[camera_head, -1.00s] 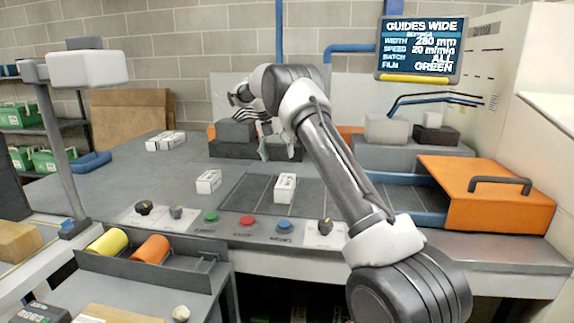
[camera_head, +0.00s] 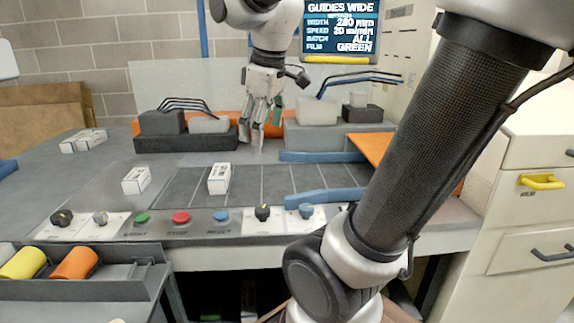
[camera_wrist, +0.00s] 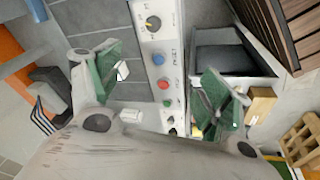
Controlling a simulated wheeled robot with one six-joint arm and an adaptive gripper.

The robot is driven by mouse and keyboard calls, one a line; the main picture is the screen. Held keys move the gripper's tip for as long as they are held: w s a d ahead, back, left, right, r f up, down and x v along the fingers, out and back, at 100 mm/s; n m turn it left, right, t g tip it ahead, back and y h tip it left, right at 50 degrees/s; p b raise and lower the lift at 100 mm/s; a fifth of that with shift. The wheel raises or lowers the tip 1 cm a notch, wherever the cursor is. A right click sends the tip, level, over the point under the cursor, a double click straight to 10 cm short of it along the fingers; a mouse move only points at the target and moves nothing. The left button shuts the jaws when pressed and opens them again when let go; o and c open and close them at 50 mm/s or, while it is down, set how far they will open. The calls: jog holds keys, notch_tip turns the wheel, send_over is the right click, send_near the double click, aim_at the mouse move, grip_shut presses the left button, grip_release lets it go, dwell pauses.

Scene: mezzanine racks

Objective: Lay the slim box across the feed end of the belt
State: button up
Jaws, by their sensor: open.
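The dark belt (camera_head: 270,184), marked with cross lines, lies in the grey worktop behind the control panel. Another white box (camera_head: 136,180) lies on the worktop left of the belt. A white pair of boxes (camera_head: 84,140) lies at the far left. I cannot tell which is the slim box. My gripper (camera_head: 260,135) hangs fingers down above the belt's back edge, empty. In the wrist view its green-padded fingers (camera_wrist: 160,88) are spread wide, with a white box (camera_wrist: 131,116) seen between them.
Blue guide bars (camera_head: 328,197) flank the belt's right part, beside an orange cover (camera_head: 375,148). Dark and grey blocks (camera_head: 185,142) stand behind the belt. Knobs and coloured buttons (camera_head: 181,218) line the front. A screen (camera_head: 341,30) reads "GUIDES WIDE".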

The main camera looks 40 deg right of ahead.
jog(key=s+f+m+t, duration=0.1)
jog(key=s+f+m, duration=0.5)
jog(key=s, duration=0.3)
jog(key=shift+s+a, duration=0.3)
jog(key=shift+a, duration=0.05)
